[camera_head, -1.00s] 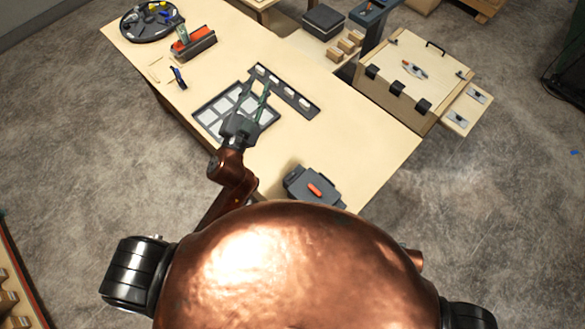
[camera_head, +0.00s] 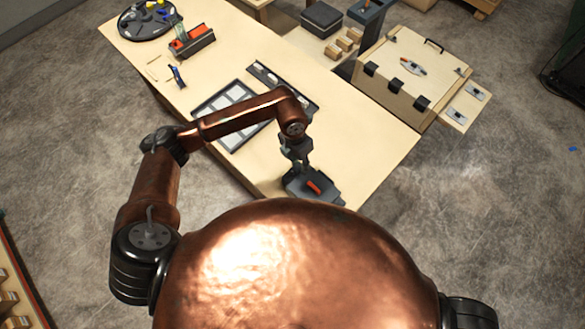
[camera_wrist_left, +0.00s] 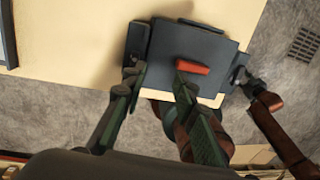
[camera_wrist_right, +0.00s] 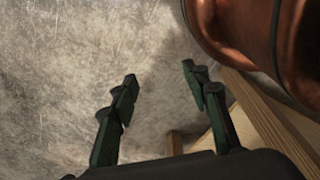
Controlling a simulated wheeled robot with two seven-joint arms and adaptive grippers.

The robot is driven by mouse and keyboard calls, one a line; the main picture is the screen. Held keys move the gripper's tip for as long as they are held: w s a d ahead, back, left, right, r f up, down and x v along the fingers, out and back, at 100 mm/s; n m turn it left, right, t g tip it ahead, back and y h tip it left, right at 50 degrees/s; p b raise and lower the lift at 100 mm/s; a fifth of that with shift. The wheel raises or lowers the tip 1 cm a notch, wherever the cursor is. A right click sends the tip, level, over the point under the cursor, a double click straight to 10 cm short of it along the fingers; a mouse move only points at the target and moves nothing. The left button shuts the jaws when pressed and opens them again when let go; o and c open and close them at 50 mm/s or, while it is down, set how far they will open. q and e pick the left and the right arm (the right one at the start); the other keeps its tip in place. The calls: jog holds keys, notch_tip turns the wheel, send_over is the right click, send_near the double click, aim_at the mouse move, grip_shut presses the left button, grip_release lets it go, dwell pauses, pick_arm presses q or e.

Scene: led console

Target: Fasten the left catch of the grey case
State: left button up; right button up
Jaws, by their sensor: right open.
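The grey case (camera_head: 325,190) lies near the front edge of the long table, with an orange-red handle (camera_head: 313,187) on its lid. The case (camera_wrist_left: 205,45) also fills the upper middle of the left wrist view. Dark blocks stick out at its left side (camera_wrist_left: 137,42) and right side; I cannot tell the catch's position. My left gripper (camera_head: 299,164) points down over the case's far left part. In the left wrist view its fingers (camera_wrist_left: 158,76) are apart, with nothing visibly held. My right gripper (camera_wrist_right: 159,75) is open and empty, over floor in its view.
A tray with pale squares (camera_head: 228,105) and a dark strip (camera_head: 265,72) lie left of the case. A wooden box with black hinges (camera_head: 400,70) stands beyond the table. The tabletop right of the strip (camera_head: 365,130) is clear.

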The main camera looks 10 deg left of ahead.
aim_at(292, 171)
pick_arm(q)
jog(key=a, duration=0.1)
jog(key=w+a+y, duration=0.1)
jog(key=a, duration=0.1)
jog(key=shift+w+f, duration=0.1)
jog(key=shift+f, duration=0.1)
notch_tip(292, 171, down, 6)
jog(key=shift+r+p, duration=0.1)
jog(key=shift+p, duration=0.75)
jog(key=shift+f, duration=0.85)
pick_arm(e)
jog(key=shift+s+d+r, duration=0.1)
jog(key=shift+s+r, duration=0.45)
jog(key=shift+r, duration=0.2)
pick_arm(q)
jog(key=shift+c, duration=0.4)
grip_shut()
